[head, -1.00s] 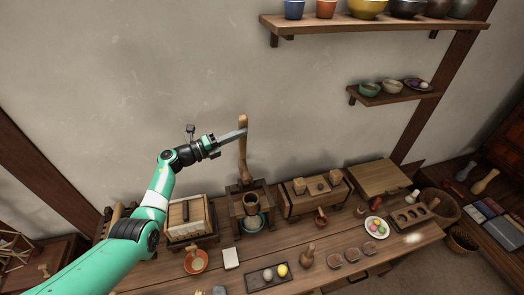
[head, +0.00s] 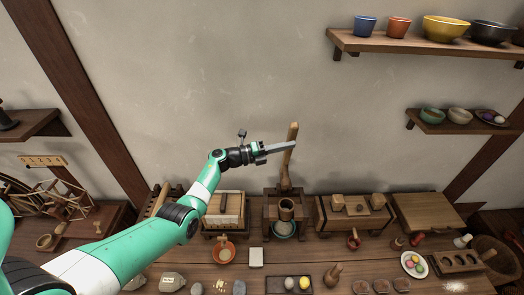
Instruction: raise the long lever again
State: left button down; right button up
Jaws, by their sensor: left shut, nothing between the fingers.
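The long wooden lever (head: 288,162) stands nearly upright in the head view, its top leaning slightly right. It rises from the back of a wooden press (head: 286,205) on the bench against the wall. My left gripper (head: 318,144) is shut, with nothing held. My right gripper is not in view.
A slatted box (head: 229,208) stands left of the press, and a wooden chest with blocks (head: 350,214) right of it. Bowls, stones and a dark tray (head: 289,285) lie along the bench front. Shelves (head: 430,45) hang at upper right. The wall above the press is clear.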

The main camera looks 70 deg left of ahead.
pick_arm(q)
jog(key=s+f, duration=0.1)
jog(key=s, duration=0.9)
jog(key=shift+f, duration=0.3)
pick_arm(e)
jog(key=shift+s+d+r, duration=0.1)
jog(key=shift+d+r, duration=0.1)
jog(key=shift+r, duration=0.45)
pick_arm(q)
jog(key=shift+s, duration=0.1)
